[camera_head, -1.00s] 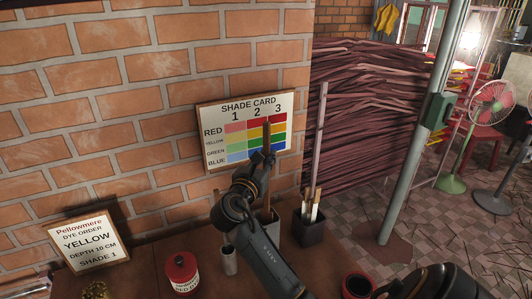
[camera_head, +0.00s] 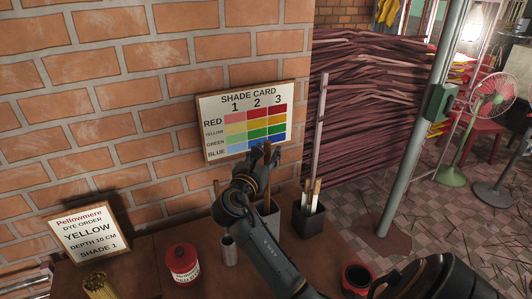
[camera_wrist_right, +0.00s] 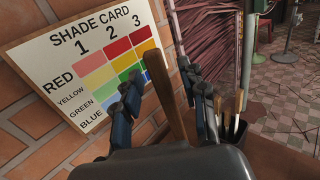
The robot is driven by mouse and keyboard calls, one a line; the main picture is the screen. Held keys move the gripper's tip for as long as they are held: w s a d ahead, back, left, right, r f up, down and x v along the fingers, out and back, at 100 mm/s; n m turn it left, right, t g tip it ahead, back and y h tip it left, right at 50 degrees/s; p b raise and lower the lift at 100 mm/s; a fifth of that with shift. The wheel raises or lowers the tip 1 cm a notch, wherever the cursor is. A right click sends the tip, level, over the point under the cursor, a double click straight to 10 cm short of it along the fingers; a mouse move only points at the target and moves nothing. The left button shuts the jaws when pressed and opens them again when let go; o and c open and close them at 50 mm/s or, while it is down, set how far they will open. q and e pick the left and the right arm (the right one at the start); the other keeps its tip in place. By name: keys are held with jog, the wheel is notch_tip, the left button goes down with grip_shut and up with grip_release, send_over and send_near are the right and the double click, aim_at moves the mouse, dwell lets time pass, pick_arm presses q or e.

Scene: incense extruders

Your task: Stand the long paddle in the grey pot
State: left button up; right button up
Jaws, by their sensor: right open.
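The long paddle (camera_head: 267,150) is a brown wooden stick, close to upright. In the right wrist view the paddle (camera_wrist_right: 165,90) stands between the two spread fingers of the right gripper (camera_wrist_right: 160,95), which is open. The grey pot (camera_head: 273,223) is below the gripper, partly hidden by my right arm. The paddle's lower end is hidden, but it appears to stand in this pot. My left gripper is not in view.
A metal cup (camera_head: 229,251) with a thin stick and a red tin (camera_head: 182,263) are to the left. The shade card (camera_head: 243,120) is close behind the gripper. A red-rimmed cup (camera_head: 356,279) is in front.

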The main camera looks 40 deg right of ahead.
jog(key=v, duration=1.2)
jog(key=shift+f, duration=0.1)
dwell(0.7)
